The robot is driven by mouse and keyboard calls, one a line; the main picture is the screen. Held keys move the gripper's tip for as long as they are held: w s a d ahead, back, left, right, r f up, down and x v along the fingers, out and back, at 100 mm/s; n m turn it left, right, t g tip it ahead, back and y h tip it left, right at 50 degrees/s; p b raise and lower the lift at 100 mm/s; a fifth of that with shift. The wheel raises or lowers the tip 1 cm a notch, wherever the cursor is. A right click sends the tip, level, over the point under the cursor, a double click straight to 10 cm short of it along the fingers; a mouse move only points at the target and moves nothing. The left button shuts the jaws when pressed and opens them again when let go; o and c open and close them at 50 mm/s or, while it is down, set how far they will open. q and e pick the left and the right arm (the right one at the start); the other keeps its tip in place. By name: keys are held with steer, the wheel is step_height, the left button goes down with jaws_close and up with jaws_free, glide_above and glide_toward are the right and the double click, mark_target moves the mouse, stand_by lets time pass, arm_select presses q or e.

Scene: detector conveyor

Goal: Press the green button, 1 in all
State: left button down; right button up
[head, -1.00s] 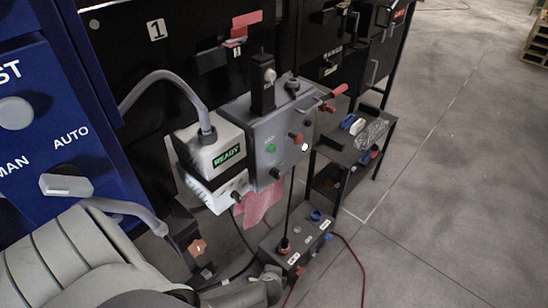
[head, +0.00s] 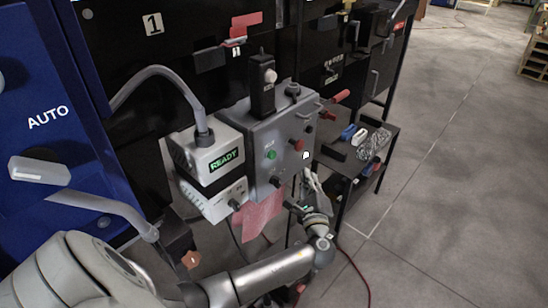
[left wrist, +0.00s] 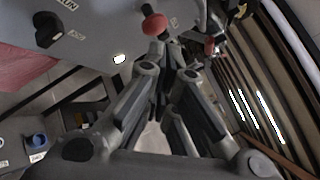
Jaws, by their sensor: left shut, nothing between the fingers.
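The green button (head: 271,155) is on the front face of a grey control box (head: 262,128), in the middle of the head view. A red button (head: 297,144) is to its right. My left gripper (head: 308,175) is shut and empty, pointing up, right of and below the green button, apart from it. In the left wrist view my left gripper's fingers (left wrist: 184,72) are together, with the red button (left wrist: 155,24) just beyond and to the left. I cannot make out the green button there. My right gripper is not in view.
A white READY display unit (head: 211,158) with a grey cable stands left of the control box. A black knob (left wrist: 47,28) shows on the panel in the wrist view. A black shelf (head: 362,143) with small items stands at right. Open floor (head: 450,180) lies beyond.

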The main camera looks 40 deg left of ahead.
mark_target(273, 155)
arm_select(q)
steer(key=shift+a, duration=0.1)
steer(key=a, duration=0.8)
steer(key=shift+w+a, duration=0.3)
steer(key=shift+w, duration=0.05)
steer(key=shift+a+f, duration=0.1)
stand_by(1.1)
steer(key=shift+a, duration=0.35)
